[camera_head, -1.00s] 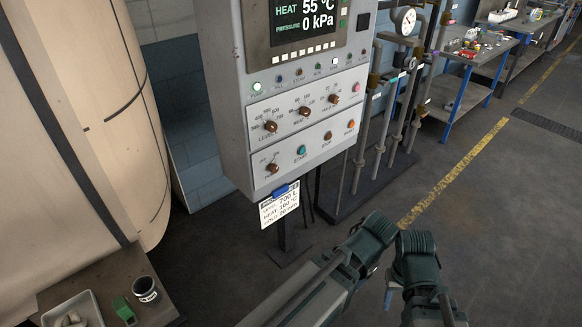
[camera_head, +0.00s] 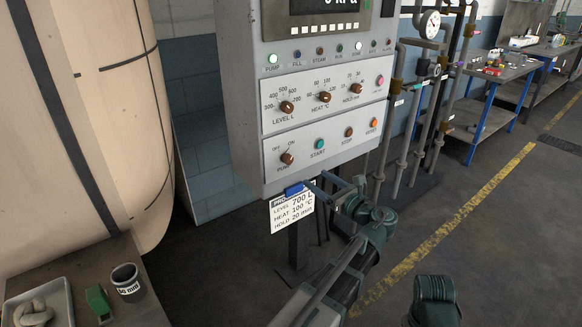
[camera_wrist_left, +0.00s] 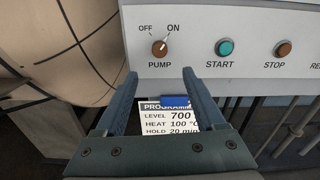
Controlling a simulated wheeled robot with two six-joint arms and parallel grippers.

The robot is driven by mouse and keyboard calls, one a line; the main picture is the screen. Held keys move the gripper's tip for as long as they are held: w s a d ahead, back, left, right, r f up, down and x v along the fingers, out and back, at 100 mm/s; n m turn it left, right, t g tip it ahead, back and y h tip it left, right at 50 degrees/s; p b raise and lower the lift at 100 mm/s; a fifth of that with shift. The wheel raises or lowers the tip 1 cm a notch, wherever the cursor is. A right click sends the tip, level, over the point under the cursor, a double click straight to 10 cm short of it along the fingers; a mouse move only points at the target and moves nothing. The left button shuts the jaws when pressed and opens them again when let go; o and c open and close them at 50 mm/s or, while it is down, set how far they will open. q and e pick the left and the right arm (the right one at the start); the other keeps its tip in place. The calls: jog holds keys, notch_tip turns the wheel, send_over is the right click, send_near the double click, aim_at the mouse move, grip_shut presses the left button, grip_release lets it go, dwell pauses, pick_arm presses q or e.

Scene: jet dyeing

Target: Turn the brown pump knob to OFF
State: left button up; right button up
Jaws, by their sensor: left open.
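The brown pump knob (camera_head: 287,158) is at the lower left of the grey control panel (camera_head: 335,165), above the label PUMP. It also shows in the left wrist view (camera_wrist_left: 159,48), where its pale pointer is turned up and right toward ON; OFF is at its upper left. My left gripper (camera_head: 322,184) is near the panel's lower edge, below and right of the knob. In the left wrist view its two fingers (camera_wrist_left: 159,73) are spread wide and empty, with the knob beyond and above their gap. My right gripper is not visible; only a part of my right arm shows at the bottom.
A teal START button (camera_head: 320,144) and a brown STOP button (camera_head: 348,132) sit right of the knob. LEVEL (camera_head: 287,107) and HEAT (camera_head: 325,97) knobs are above. A programme card (camera_head: 292,210) hangs under the panel. Pipes (camera_head: 405,150) stand to the right.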

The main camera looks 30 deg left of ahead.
aim_at(290, 161)
pick_arm(q)
jog(key=x, duration=1.4)
jog(key=shift+s, duration=0.1)
jog(key=shift+d, duration=0.1)
grip_shut()
